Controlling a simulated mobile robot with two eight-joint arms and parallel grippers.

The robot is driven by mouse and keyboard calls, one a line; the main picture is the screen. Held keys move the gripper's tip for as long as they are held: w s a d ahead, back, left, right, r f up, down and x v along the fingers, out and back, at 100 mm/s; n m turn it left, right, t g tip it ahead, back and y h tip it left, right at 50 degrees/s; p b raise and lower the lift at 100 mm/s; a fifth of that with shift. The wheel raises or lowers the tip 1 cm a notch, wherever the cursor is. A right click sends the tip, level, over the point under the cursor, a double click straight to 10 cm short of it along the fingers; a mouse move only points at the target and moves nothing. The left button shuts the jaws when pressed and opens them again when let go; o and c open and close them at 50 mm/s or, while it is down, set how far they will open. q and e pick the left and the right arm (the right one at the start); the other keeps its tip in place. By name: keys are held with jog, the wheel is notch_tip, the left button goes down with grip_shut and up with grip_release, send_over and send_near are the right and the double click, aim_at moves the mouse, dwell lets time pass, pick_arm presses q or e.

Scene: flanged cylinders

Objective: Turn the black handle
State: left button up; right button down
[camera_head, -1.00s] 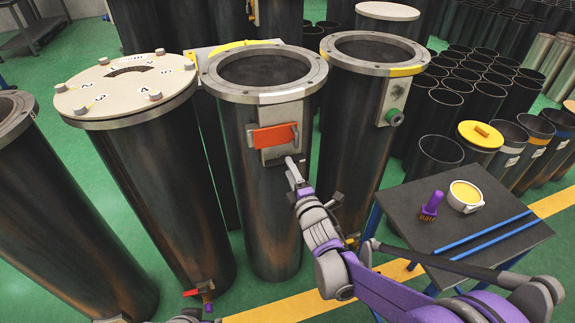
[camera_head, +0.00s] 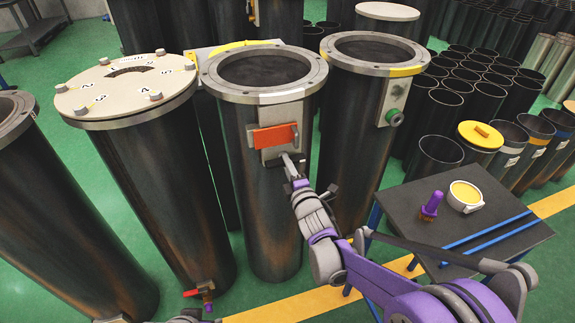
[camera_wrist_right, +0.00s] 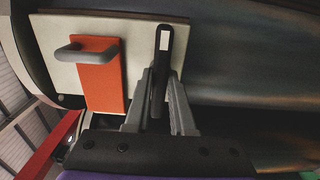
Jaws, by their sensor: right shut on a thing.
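The black handle (camera_wrist_right: 161,62) is a narrow dark bar with a pale rectangle near its end, in the right wrist view. It sits on a light plate (camera_wrist_right: 62,30) on the dark cylinder's side, beside an orange plate (camera_wrist_right: 100,83) with a grey pull. My right gripper (camera_wrist_right: 160,95) has its two grey fingers on either side of the handle and is shut on it. In the head view, my right gripper (camera_head: 291,170) reaches the cylinder just below the orange plate (camera_head: 275,138) and hides most of the handle. My left gripper is not in view.
The flanged cylinder (camera_head: 250,215) stands between a lidded cylinder (camera_head: 150,185) and another open one (camera_head: 358,140). A small dark table (camera_head: 405,205) at right holds a purple-handled tool (camera_head: 432,204), a yellow-topped cup (camera_head: 464,195) and blue rods (camera_head: 490,231). Yellow floor line runs in front.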

jog(key=shift+m, duration=0.4)
jog(key=m+b, duration=0.6)
jog(key=m, duration=1.1)
jog(key=shift+b, duration=0.3)
dwell(0.4)
jog(key=c, duration=0.8)
grip_release()
jog(key=shift+o, duration=0.2)
